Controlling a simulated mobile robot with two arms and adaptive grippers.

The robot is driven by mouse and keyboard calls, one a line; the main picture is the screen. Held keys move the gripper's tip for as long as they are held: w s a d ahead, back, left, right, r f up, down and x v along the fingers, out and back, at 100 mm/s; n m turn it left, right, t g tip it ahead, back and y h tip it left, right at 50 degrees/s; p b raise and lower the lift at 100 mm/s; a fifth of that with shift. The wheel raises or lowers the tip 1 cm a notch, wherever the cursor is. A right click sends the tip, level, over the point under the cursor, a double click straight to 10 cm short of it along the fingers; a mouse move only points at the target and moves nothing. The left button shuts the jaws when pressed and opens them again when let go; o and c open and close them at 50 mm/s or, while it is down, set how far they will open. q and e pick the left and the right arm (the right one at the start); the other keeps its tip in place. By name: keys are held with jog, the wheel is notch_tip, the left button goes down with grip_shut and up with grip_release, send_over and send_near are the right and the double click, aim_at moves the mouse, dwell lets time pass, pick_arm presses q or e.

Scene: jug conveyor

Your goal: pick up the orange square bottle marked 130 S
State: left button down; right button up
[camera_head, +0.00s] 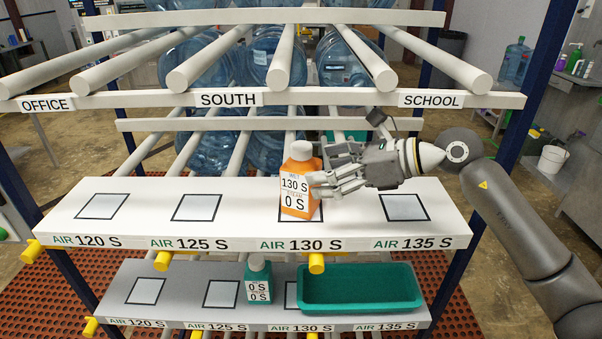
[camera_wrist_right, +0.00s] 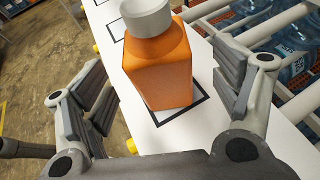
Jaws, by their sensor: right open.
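The orange square bottle (camera_head: 298,182) has a white cap and a label reading 130 S. It stands upright on the square marked AIR 130 S on the upper white shelf (camera_head: 250,212). My right gripper (camera_head: 318,186) comes in from the right, level with the bottle, its fingertips close to the bottle's right side. In the right wrist view the bottle (camera_wrist_right: 158,65) stands ahead, between the two open fingers of the gripper (camera_wrist_right: 165,95), with a gap to the fingers. My left gripper is not in view.
A teal bottle (camera_head: 258,281) and a teal tray (camera_head: 360,288) are on the lower shelf. White rails with large blue water jugs (camera_head: 205,62) lie behind and above. The other marked squares on the upper shelf, such as the one at 135 S (camera_head: 404,207), are empty.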

aim_at(301, 172)
jog(key=shift+w+a+p, duration=0.25)
jog(key=shift+a+p, duration=0.2)
jog(key=shift+a, duration=0.45)
jog(key=p+x, duration=0.1)
jog(key=x, duration=0.2)
jog(key=shift+w+a+f, duration=0.15)
jog(key=shift+w+f, duration=0.05)
jog(key=shift+a+f, duration=0.1)
jog(key=shift+a, duration=0.05)
jog(key=shift+c, duration=0.8)
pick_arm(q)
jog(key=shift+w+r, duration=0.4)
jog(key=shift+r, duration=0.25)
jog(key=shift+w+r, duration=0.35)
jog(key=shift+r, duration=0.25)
pick_arm(e)
jog(key=c, duration=0.9)
